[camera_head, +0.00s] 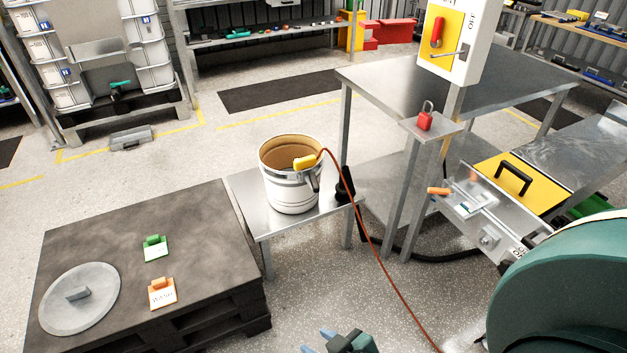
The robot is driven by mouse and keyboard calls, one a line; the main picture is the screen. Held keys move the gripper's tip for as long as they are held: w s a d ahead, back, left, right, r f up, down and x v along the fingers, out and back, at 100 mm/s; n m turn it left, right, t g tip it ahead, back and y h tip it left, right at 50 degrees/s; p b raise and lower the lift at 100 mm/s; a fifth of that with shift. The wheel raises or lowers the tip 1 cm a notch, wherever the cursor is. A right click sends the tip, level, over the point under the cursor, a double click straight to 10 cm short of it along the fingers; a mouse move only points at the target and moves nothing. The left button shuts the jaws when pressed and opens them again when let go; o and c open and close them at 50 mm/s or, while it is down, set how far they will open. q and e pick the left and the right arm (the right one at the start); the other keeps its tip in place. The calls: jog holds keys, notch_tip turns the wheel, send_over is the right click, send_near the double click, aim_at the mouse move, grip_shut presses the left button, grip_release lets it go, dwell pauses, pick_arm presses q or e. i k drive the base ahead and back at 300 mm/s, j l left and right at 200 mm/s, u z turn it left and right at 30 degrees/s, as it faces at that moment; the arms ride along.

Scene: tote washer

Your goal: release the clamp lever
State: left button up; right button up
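A lever with an orange grip (438,191) sticks out to the left from the metal front of the machine at the right. It looks like the clamp lever, joined to a small metal fitting (468,205) below the yellow cover. My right gripper (317,342) shows only in part at the bottom edge, with two blue fingertips apart and nothing seen between them. It is well below and left of the lever, not touching it. My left gripper is not in view.
A white bucket (291,196) with a yellow clip (305,162) and red cable stands on a small metal table (247,205). The cable crosses the floor before me. A dark pallet platform (200,235) is at left, a metal bench (385,85) behind the lever.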

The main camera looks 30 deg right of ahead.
aim_at(312, 178)
jog(key=k+l+z, duration=0.1)
jog(key=l+z, duration=0.25)
jog(key=l, duration=0.2)
jog(key=l+z, duration=0.35)
jog(key=l, duration=0.25)
jog(key=i+l+z, duration=0.2)
jog(key=i, duration=0.3)
jog(key=i+z, duration=0.15)
jog(key=i, duration=0.35)
jog(key=l, duration=0.05)
